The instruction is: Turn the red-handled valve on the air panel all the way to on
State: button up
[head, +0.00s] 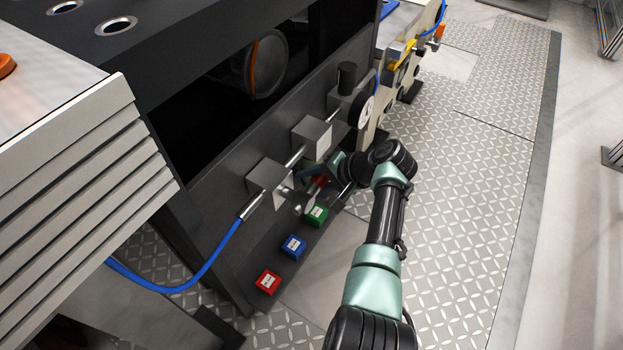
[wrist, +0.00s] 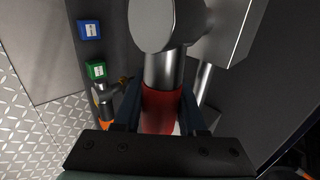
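The air panel (head: 225,190) is a dark grey plate with metal blocks, pipes and a round gauge. In the wrist view the valve's red handle (wrist: 161,106) is a red grip on a metal stem, below a rounded metal end (wrist: 165,25). My gripper (wrist: 160,118) has one dark finger on each side of the red grip, with no clear gap, so it looks shut on it. In the head view my gripper (head: 316,182) is low in front of the panel, and only a bit of red (head: 321,180) shows there. The fingertip contact is partly hidden.
Red (head: 268,281), blue (head: 293,247) and green (head: 316,214) labelled blocks line the panel's lower ledge. A blue hose (head: 215,258) runs from the left block. The gauge (head: 366,112) is above my wrist. The patterned floor (head: 470,190) at right is clear.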

jog(key=o, duration=0.4)
jog(key=shift+f, duration=0.1)
jog(key=p+v, duration=0.5)
jog(key=v, duration=0.8)
jog(key=shift+p, duration=0.35)
